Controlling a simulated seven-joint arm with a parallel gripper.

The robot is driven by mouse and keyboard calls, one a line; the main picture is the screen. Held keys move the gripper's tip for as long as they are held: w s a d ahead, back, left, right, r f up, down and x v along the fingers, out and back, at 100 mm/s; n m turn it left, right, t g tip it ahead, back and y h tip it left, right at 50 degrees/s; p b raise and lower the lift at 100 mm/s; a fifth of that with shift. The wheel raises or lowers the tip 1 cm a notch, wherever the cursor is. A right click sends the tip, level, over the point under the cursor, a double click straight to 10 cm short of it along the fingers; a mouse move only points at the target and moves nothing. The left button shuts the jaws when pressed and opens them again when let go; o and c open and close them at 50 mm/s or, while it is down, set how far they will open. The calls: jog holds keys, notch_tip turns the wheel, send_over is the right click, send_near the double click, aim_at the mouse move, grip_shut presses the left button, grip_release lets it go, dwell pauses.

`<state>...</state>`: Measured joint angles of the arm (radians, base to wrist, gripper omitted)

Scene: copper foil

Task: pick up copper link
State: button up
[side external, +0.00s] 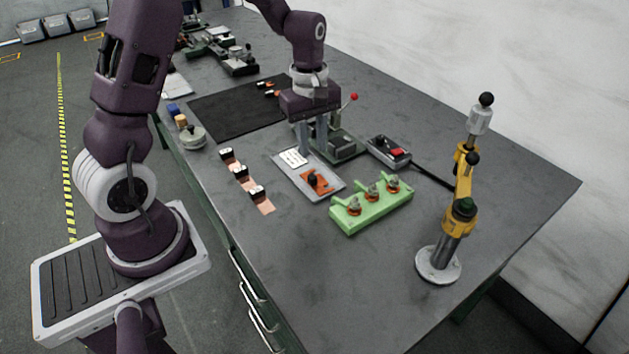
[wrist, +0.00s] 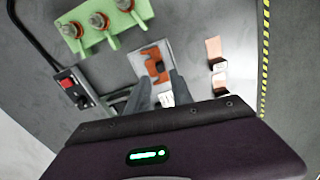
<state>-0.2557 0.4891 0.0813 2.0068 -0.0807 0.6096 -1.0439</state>
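Several copper links lie in a slanting row on the table, flat copper strips with dark and white pieces on them; the nearest copper link (side external: 264,206) is the closest to the side camera. In the wrist view two copper strips (wrist: 213,47) show right of the fingers. My gripper (side external: 313,150) points down above the table, near the back of a grey plate (side external: 331,188) that bears an orange part (side external: 320,185). Its two fingers (wrist: 162,85) stand apart with nothing visible between them. The gripper is to the right of the copper row and apart from it.
A green block (side external: 372,212) with several copper-ringed posts stands front right. A yellow and grey upright tool (side external: 458,220) is farther right. A switch box (side external: 388,150) with a cable lies behind. A dark mat (side external: 225,110) holds small parts. The table front is clear.

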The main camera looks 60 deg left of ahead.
aim_at(312, 176)
jog(key=shift+n, duration=0.7)
jog(key=f, duration=0.3)
jog(key=a+f, duration=0.1)
jog(key=f, duration=0.6)
jog(key=shift+w+a, duration=0.15)
jog(key=shift+w, duration=0.25)
grip_shut()
